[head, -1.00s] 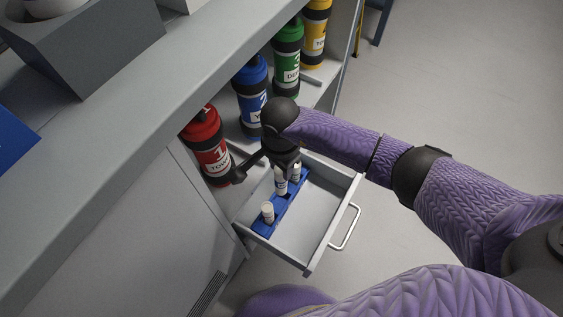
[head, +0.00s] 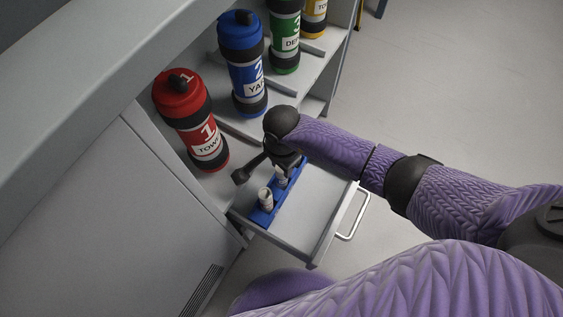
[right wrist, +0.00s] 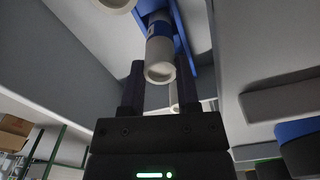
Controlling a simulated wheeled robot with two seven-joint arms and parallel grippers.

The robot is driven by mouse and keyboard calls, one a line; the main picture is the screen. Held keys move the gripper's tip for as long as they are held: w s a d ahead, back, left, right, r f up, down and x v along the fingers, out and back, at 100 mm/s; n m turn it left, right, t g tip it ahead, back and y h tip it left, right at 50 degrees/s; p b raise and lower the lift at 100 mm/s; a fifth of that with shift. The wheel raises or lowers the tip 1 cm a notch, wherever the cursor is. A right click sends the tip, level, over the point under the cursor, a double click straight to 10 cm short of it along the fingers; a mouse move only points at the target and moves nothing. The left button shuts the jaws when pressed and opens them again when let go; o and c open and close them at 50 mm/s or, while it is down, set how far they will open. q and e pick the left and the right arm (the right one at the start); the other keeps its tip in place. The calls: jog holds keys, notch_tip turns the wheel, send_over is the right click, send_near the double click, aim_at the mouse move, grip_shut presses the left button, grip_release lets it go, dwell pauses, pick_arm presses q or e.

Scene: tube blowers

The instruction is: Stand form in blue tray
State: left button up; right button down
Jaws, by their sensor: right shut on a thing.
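The blue tray (head: 262,217) is a narrow strip with holes along the left side of the open drawer; it also shows in the right wrist view (right wrist: 187,42). A white form (head: 265,198) stands upright at its near end. My right gripper (head: 284,168) points down over the tray, shut on another white form (head: 281,181) with a blue label. In the right wrist view this form (right wrist: 158,52) lies between the two fingers (right wrist: 160,88), against the tray. I cannot tell whether its lower end is seated. A further form (right wrist: 173,100) shows partly behind it. My left gripper is out of view.
The drawer (head: 318,215) is pulled out, with bare floor on its right and a handle (head: 355,214) in front. Red (head: 192,115), blue (head: 242,60) and green (head: 285,35) canisters stand on the shelf beyond it, close to my right arm.

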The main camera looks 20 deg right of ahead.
jog(key=shift+c, duration=1.6)
grip_release()
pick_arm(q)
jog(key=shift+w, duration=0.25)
pick_arm(e)
jog(key=shift+r, duration=0.15)
pick_arm(q)
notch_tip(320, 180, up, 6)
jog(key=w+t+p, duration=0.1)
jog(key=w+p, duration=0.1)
jog(key=p, duration=0.5)
jog(key=shift+p, duration=0.3)
pick_arm(e)
notch_tip(320, 180, up, 12)
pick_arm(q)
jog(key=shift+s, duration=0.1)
